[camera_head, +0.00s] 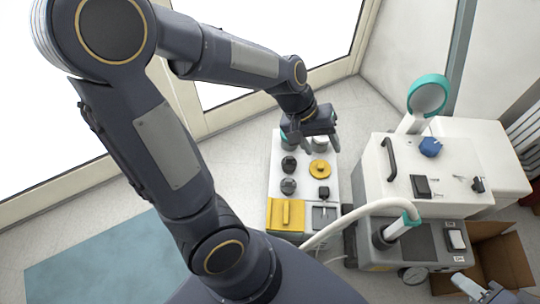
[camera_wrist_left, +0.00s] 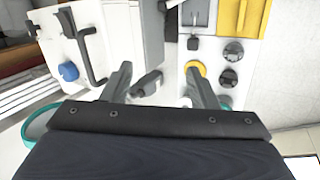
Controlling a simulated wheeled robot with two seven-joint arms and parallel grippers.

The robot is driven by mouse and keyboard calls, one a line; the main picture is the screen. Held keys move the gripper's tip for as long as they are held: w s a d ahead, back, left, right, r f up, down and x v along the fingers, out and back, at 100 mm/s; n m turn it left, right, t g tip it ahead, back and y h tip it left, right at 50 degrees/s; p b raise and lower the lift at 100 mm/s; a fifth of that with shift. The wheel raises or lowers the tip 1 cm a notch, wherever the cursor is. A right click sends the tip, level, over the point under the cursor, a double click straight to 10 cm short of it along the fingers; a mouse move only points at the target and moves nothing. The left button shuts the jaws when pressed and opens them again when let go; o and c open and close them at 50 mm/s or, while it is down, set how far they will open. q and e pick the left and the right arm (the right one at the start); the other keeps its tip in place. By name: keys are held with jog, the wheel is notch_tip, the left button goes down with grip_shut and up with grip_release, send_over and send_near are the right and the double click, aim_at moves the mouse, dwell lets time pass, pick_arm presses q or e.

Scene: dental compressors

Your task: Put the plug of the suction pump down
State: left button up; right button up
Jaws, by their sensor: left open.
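My left gripper (camera_head: 320,146) is over the far end of a white board (camera_head: 305,185), fingers pointing down. In the left wrist view its fingers (camera_wrist_left: 160,82) are spread apart. A small dark grey piece (camera_wrist_left: 146,84) shows between them, closer to the left-hand finger and apart from the other one; it may be the plug. I cannot tell whether it rests on a surface. In the head view I cannot make it out by the gripper. A small black block (camera_head: 323,193) lies on the board. My right gripper (camera_head: 480,289) is partly in view at the bottom right.
The board carries a yellow ring (camera_head: 320,169), dark knobs (camera_head: 288,187) and a yellow block (camera_head: 286,214). Right of it stand a white cabinet (camera_head: 378,178) with a black handle and a grey machine (camera_head: 431,238) with a pale hose. An open cardboard box (camera_head: 505,255) stands at right.

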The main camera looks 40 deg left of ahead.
pick_arm(q)
jog(key=s+a+r+m+t, duration=0.1)
jog(key=s+a+r, duration=0.1)
jog(key=s, duration=0.5)
jog(key=s+a+r+m+t+y, duration=0.1)
jog(key=s+a+r+m+t, duration=0.1)
jog(key=s+r, duration=0.3)
jog(key=shift+s+t, duration=0.3)
jog(key=shift+s, duration=0.55)
jog(key=shift+a, duration=0.1)
notch_tip(320, 180, up, 29)
jog(key=p, duration=2.9)
jog(key=shift+r, duration=0.15)
